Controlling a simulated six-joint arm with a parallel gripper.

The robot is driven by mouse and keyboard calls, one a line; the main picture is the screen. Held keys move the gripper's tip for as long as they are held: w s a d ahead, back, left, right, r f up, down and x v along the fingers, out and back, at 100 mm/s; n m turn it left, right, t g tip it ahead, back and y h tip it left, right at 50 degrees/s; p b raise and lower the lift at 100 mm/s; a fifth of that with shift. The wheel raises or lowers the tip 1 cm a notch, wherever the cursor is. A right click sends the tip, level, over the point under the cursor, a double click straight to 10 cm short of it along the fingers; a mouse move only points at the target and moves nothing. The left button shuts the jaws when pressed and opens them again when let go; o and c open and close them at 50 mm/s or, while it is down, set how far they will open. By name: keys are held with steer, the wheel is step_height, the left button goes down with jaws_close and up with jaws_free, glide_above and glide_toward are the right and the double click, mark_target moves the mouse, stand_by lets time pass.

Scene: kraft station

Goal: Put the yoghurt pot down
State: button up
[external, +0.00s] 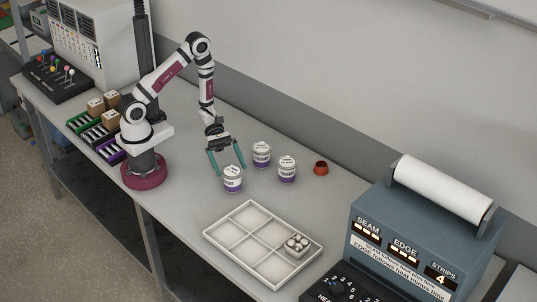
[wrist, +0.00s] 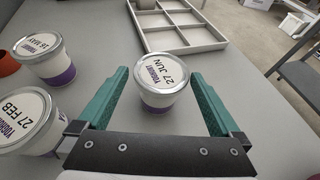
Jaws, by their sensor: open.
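A yoghurt pot (external: 232,180) with a white lid and a purple band stands upright on the table. In the wrist view this yoghurt pot (wrist: 162,78) reads "27 JUN" and sits ahead, between the lines of my fingers. My gripper (external: 227,167) is open, with its green fingers spread on either side of the pot. The fingers (wrist: 162,92) show no contact with it in the wrist view. A second yoghurt pot (external: 261,154), and a third (external: 287,169), stand upright behind and to the right. In the wrist view they read "27 FEB" (wrist: 22,122) and "16 MAY" (wrist: 44,62).
A small orange-red cup (external: 321,168) stands right of the pots. A grey-blue machine (external: 409,235) stands at the right.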

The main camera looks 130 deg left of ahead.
mark_target(236, 181)
steer(key=x, duration=0.6)
steer(key=shift+d, duration=0.1)
steer(key=c, duration=1.3)
steer(key=r, duration=0.9)
steer(key=shift+w+a+r, duration=0.3)
steer(key=shift+c, duration=0.2)
steer(key=w+a+r+n+t+y, duration=0.1)
steer(key=w+a+n+y, duration=0.1)
steer(key=w, duration=1.1)
steer(key=w+a+r+n+y, duration=0.1)
steer(key=w+a+y, duration=0.15)
steer(key=w, duration=0.95)
steer(key=shift+h, duration=0.45)
steer(key=a+f, duration=0.3)
steer(key=a, duration=0.1)
steer(key=a+f, duration=0.3)
steer(key=f, duration=0.1)
steer(key=a+f, duration=0.4)
steer(key=shift+w+a+f, duration=0.15)
steer(key=shift+w+a, duration=0.1)
steer(key=shift+a, duration=0.15)
